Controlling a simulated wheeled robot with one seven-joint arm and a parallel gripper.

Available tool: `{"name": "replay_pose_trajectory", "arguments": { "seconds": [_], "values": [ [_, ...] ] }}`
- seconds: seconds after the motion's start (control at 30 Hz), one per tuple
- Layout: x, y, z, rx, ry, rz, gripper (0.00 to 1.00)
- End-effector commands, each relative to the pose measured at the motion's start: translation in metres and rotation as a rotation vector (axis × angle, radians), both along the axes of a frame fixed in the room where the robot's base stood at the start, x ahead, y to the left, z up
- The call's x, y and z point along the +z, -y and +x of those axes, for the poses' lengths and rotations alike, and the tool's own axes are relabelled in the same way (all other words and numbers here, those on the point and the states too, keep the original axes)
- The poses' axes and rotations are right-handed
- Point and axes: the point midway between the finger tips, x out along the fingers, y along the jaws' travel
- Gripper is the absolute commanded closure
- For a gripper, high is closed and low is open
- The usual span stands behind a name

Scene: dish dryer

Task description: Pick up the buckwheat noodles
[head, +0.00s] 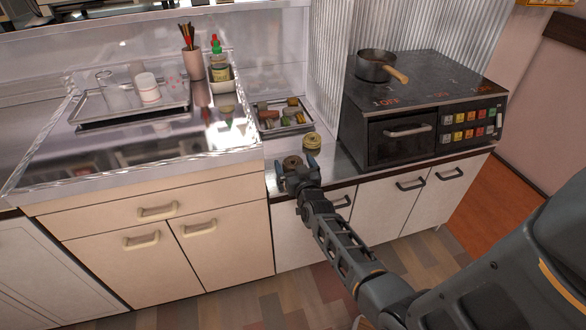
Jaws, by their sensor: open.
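A brown round bundle, which looks like the buckwheat noodles (291,161), lies on the narrow metal counter. A paler yellow round bundle (312,141) lies just behind it and to the right. My gripper (296,166) is open, reaching over the counter's front edge. Its two blue-grey fingers show on either side of the brown bundle's near part. The gripper body hides the near side of the bundle. I cannot tell whether the fingers touch it.
A tray of small food pieces (283,125) stands behind the bundles. A black stove (415,105) with a pan (374,66) stands to the right. The raised counter (130,165) at the left holds a tray of cups (135,118). Some bare counter shows right of the bundles.

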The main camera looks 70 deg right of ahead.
Motion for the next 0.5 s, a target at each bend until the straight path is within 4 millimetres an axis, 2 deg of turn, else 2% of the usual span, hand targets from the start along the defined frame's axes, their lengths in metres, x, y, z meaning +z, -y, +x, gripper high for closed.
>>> {"name": "replay_pose_trajectory", "arguments": {
  "seconds": [0.13, 0.4, 0.5],
  "values": [
    [-0.0023, 0.0115, 0.0095, 0.0, -0.001, 0.001, 0.01],
    [-0.0011, 0.0128, 0.0109, 0.0, -0.001, 0.0, 0.01],
    [-0.001, 0.0128, 0.0109, 0.001, -0.001, 0.0, 0.1]
  ]
}}
